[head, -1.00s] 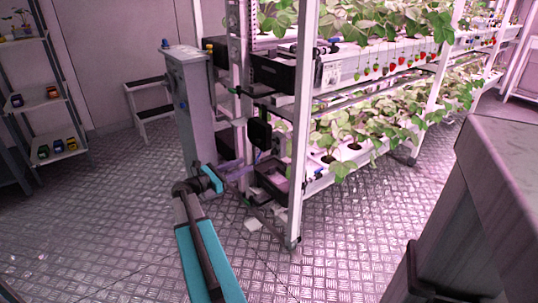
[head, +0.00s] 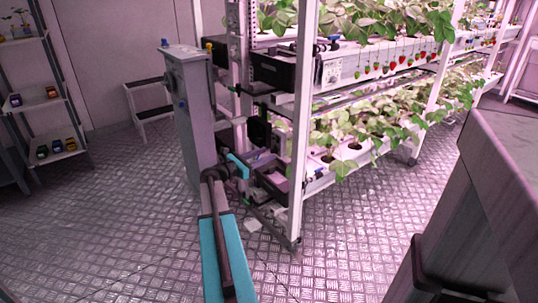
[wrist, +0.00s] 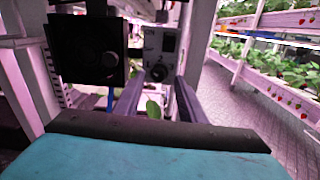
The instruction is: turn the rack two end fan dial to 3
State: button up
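The fan dial (wrist: 158,72) is a dark round knob low on a pale control panel (wrist: 151,48) with small markings. The panel stands at the end of the rack in the wrist view. Which number the dial points at is too small to tell. My gripper (wrist: 158,82) is open, with one finger to the left and one to the right of the dial in the picture. Nothing shows between the fingers except the panel and a green leaf behind. I cannot tell whether they touch the dial. In the head view the dial is not discernible.
A black box (wrist: 87,48) with a round boss is close to the left of the panel. A rack post (head: 301,120) stands right of my arm in the head view. A grey cabinet (head: 192,115) stands on its left. The metal floor is open at the front.

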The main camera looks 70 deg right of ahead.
aim_at(273, 150)
jog(key=shift+x, duration=1.15)
grip_shut()
